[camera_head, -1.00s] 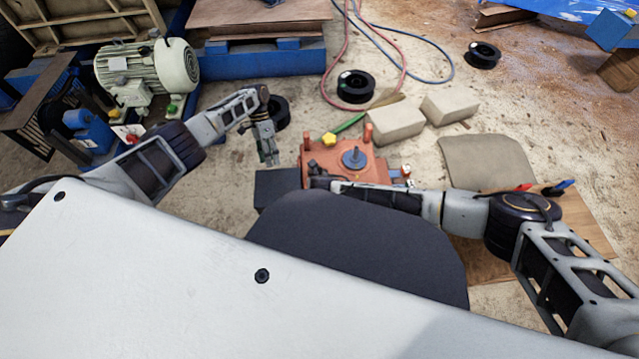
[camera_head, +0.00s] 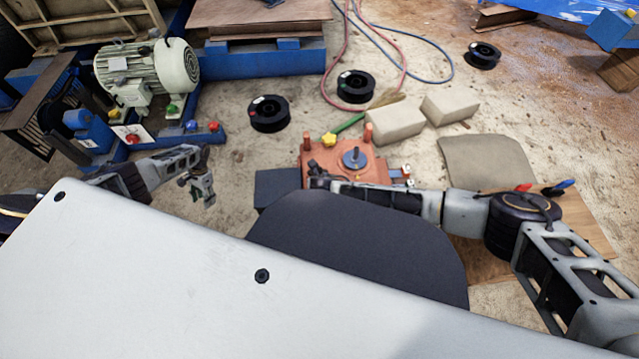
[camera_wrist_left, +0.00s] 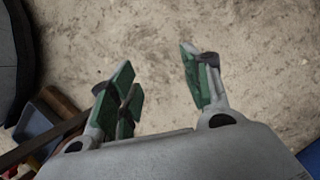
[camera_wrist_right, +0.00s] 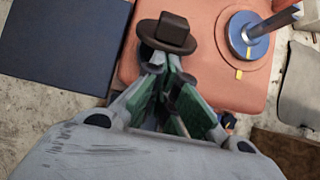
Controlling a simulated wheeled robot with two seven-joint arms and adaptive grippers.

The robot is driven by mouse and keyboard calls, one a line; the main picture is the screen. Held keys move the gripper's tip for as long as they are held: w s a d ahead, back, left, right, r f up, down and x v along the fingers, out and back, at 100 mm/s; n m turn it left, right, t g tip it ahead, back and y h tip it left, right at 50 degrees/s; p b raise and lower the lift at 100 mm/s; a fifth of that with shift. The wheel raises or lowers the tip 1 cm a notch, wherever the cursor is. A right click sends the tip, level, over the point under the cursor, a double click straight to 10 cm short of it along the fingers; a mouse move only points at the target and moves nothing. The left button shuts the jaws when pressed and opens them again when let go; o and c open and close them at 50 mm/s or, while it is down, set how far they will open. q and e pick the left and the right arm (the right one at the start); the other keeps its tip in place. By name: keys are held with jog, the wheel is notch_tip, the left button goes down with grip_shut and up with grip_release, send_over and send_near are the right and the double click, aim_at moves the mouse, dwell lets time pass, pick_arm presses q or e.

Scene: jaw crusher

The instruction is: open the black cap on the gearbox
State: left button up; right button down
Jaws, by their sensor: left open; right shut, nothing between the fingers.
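The orange-red gearbox (camera_head: 340,160) stands on the floor in the middle of the head view, with a blue round part with an upright rod (camera_head: 355,158) on top. In the right wrist view, the black cap (camera_wrist_right: 168,34), a dark disc with a square knob, sits on the gearbox top (camera_wrist_right: 200,75). My right gripper (camera_wrist_right: 168,68) is shut and empty, its fingertips right at the cap's near edge; I cannot tell if they touch. My left gripper (camera_head: 207,197) is open and empty, left of the gearbox; the left wrist view (camera_wrist_left: 155,75) shows its spread fingers over bare floor.
A dark flat box (camera_head: 277,186) lies left of the gearbox. Pale blocks (camera_head: 396,124), black spools (camera_head: 269,113) and hoses lie behind it. A motor (camera_head: 147,72) stands at the back left. A screwdriver-like red and blue pair (camera_head: 545,187) lies right.

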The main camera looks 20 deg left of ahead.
pick_arm(q)
jog(key=s+a+f+m+t+y, duration=0.1)
jog(key=s+a+f+y, duration=0.2)
jog(key=s, duration=0.6)
jog(key=s+a+f+m+t, duration=0.1)
jog(key=s+a+f, duration=0.2)
jog(key=s+f, duration=0.4)
jog(key=w+d+f+m+h, duration=0.1)
jog(key=w+d+m+h, duration=0.15)
jog(key=d, duration=1.55)
jog(key=w+d+m+h, duration=0.1)
jog(key=w+d+h, duration=0.15)
jog(key=d, duration=1.55)
jog(key=w+d+r+t+h, duration=0.1)
jog(key=w+d+r, duration=0.2)
jog(key=d, duration=0.4)
jog(key=w+d+r+h, duration=0.1)
jog(key=w+d+r, duration=0.1)
jog(key=d+r, duration=0.35)
jog(key=w+d+r+t+h, duration=0.1)
jog(key=w+d+r, duration=0.15)
jog(key=d, duration=0.55)
notch_tip(320, 180, up, 17)
jog(key=a+n+t, duration=0.3)
jog(key=n+t, duration=0.2)
jog(key=t, duration=0.1)
jog(key=shift+s+n+t, duration=0.35)
jog(key=shift+s+t, duration=0.05)
jog(key=shift+s, duration=0.05)
